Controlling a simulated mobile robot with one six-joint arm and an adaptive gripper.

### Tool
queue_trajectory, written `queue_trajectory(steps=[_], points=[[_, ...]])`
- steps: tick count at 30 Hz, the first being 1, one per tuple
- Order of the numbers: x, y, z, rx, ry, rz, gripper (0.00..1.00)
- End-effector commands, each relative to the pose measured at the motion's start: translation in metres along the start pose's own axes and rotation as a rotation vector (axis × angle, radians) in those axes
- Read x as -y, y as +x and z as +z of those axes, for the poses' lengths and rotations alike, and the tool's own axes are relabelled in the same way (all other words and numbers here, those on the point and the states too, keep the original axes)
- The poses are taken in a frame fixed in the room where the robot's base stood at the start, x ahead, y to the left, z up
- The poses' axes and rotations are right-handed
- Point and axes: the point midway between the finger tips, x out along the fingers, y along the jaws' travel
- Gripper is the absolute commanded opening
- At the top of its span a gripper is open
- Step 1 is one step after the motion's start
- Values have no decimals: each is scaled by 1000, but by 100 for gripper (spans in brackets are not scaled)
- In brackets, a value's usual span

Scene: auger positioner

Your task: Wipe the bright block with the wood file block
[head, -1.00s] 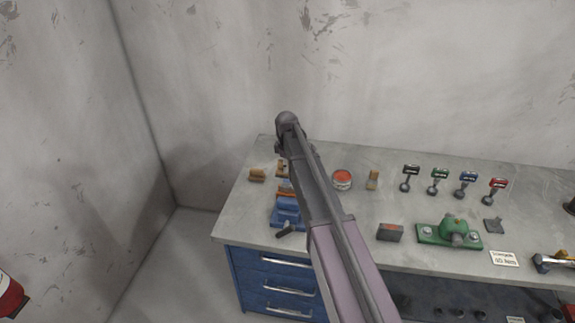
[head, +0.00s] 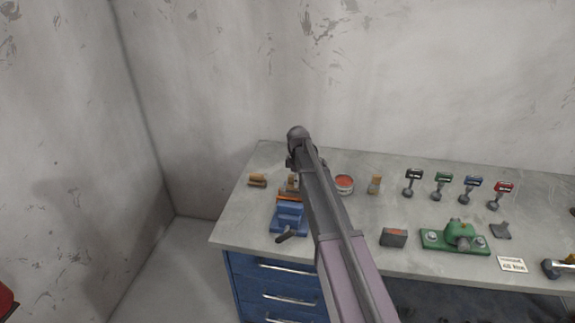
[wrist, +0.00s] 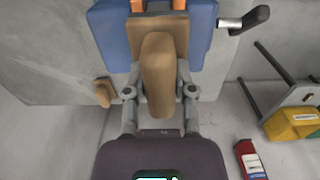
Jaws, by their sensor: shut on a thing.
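My gripper (wrist: 160,80) is shut on the wood file block (wrist: 157,62), a tan, rounded piece held between the two fingers. In the head view the held block (head: 292,184) is partly hidden by my arm, just behind the blue vise (head: 289,216). The bright orange block (head: 288,196) shows at the vise's back edge. In the wrist view bits of orange (wrist: 137,5) show at the top on both sides of the held block, which hides the middle. I cannot tell whether the two blocks touch.
Another tan wood block (head: 257,180) lies left on the grey bench (head: 236,215). A red-topped tin (head: 344,184), a small brush-like item (head: 375,184), a dark box (head: 393,237) and a green fixture (head: 456,236) stand to the right. The vise handle (head: 286,237) sticks out in front.

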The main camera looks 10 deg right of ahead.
Motion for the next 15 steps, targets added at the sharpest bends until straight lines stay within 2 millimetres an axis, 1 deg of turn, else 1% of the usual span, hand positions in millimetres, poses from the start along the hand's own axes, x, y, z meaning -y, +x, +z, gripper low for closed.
queue_trajectory(steps=[1,9,15], points=[[-1,0,4,0,0,0,0],[-4,0,19,0,-6,0,0],[0,0,4,0,-9,0,0]])
